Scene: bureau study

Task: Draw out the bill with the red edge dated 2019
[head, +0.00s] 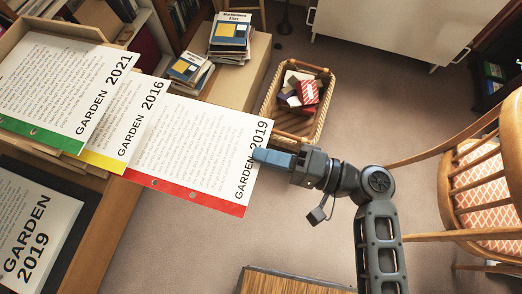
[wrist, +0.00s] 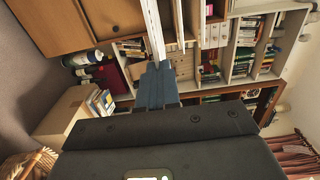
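The bill with the red edge (head: 195,150) reads GARDEN 2019 and juts out to the right over the floor, its left part under the yellow-edged bill. The yellow-edged bill (head: 132,122) reads GARDEN 2016 and lies partly under the green-edged bill (head: 62,88), GARDEN 2021. My gripper (head: 262,156) is at the right end of the red-edged bill, its blue fingers over the printed date end. In the wrist view the fingers (wrist: 157,84) are together on a thin white sheet edge (wrist: 153,30), seen edge-on.
A sheet reading GARDEN 2019 (head: 36,232) lies on a dark board at lower left. A box with stacked booklets (head: 230,35) and a wicker basket (head: 318,118) stand behind. A wooden chair (head: 480,180) is at right. The floor between is clear.

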